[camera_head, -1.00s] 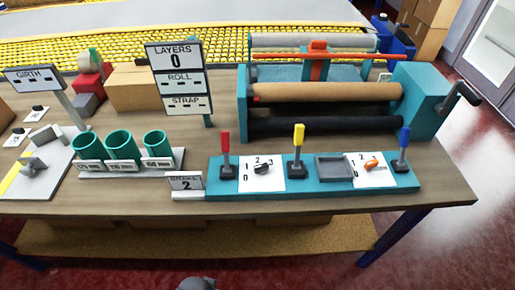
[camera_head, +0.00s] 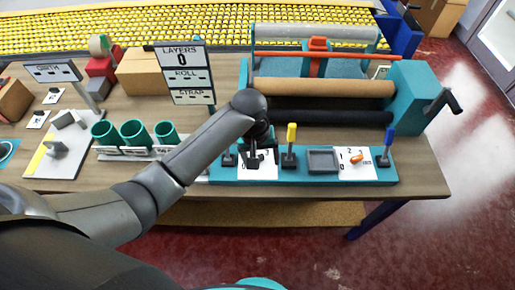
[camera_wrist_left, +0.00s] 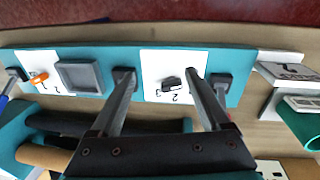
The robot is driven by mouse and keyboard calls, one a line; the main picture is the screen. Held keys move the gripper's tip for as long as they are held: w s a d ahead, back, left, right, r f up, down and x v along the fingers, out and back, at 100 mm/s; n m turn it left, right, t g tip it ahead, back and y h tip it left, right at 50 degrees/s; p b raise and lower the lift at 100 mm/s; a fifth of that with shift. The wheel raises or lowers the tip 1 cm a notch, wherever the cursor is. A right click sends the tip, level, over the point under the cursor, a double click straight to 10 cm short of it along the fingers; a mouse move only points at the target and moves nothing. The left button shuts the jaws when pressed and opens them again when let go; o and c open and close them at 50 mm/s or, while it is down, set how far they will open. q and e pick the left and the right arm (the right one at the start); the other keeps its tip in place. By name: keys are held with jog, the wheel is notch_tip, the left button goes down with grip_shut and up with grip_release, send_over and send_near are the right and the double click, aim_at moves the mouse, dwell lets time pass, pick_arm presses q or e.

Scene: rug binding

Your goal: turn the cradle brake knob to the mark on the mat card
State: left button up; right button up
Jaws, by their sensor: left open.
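A black knob (camera_wrist_left: 172,84) sits on a white numbered dial card (camera_wrist_left: 165,62) on the teal control panel (camera_wrist_left: 215,60). My left gripper (camera_wrist_left: 161,76) is open above that card, with the knob between its spread fingers and not gripped. In the head view the left gripper (camera_head: 255,158) hides most of this dial (camera_head: 268,172). An orange knob (camera_head: 357,158) is on a second numbered dial card to the right, and it also shows in the wrist view (camera_wrist_left: 40,78). A small standing card (camera_wrist_left: 288,72) is beside the panel's end; its text is not readable now. My right gripper is not in view.
A yellow lever (camera_head: 291,140) and a grey tray (camera_head: 323,160) are right of the black knob's dial. A blue lever (camera_head: 388,142) is farther right. Green cups (camera_head: 133,133) stand to the left. Rollers (camera_head: 325,88) and a signboard (camera_head: 187,72) are behind.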

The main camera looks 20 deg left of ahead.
pick_arm(q)
jog(key=w+a+r+n+g+y+p, duration=0.1)
jog(key=w+r+n, duration=0.1)
jog(key=r, duration=0.3)
jog(key=w+a+r+n+p, duration=0.1)
jog(key=w+a+r, duration=0.1)
jog(key=w+r, duration=0.15)
jog(key=f+b, duration=0.1)
jog(key=f, duration=0.3)
jog(key=f+b, duration=0.1)
jog(key=f, duration=0.4)
jog(key=f+b, duration=0.2)
jog(key=f, duration=0.3)
jog(key=shift+s+d, duration=0.25)
jog(key=shift+s, duration=0.1)
grip_shut()
